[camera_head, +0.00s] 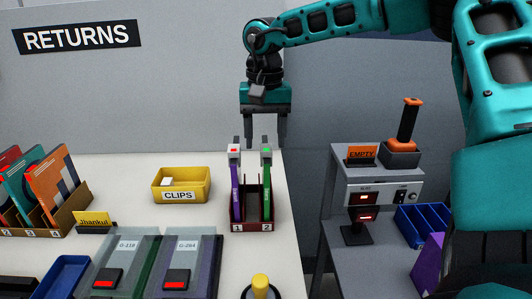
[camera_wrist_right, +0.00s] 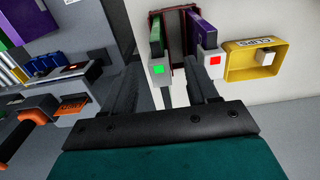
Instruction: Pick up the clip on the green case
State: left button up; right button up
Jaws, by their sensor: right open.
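The green case (camera_head: 267,190) stands upright in slot 2 of a dark red holder (camera_head: 238,227). Its clip (camera_head: 266,152), white-grey with a green square, sits on its top end. The purple case (camera_head: 236,190) stands in slot 1 with a similar clip (camera_head: 234,152) showing a red square. My right gripper (camera_head: 265,142) points down, open and empty, above and behind the cases. My left gripper is out of view.
A yellow CLIPS bin (camera_head: 179,197) with a white piece inside stands left of the holder. Lidded trays (camera_head: 185,260), a yellow knob (camera_head: 260,284) and a file rack (camera_head: 70,222) share the table. A grey cart (camera_head: 345,190) stands to the right, across a gap.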

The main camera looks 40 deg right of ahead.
aim_at(266, 151)
notch_tip(266, 151, down, 4)
jog(key=shift+d+f, duration=0.1)
jog(key=shift+d, duration=0.05)
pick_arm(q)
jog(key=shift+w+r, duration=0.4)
pick_arm(e)
jog(key=shift+c, duration=0.3)
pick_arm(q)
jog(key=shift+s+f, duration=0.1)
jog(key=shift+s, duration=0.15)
pick_arm(e)
jog(key=c, duration=1)
jog(key=shift+o, duration=0.2)
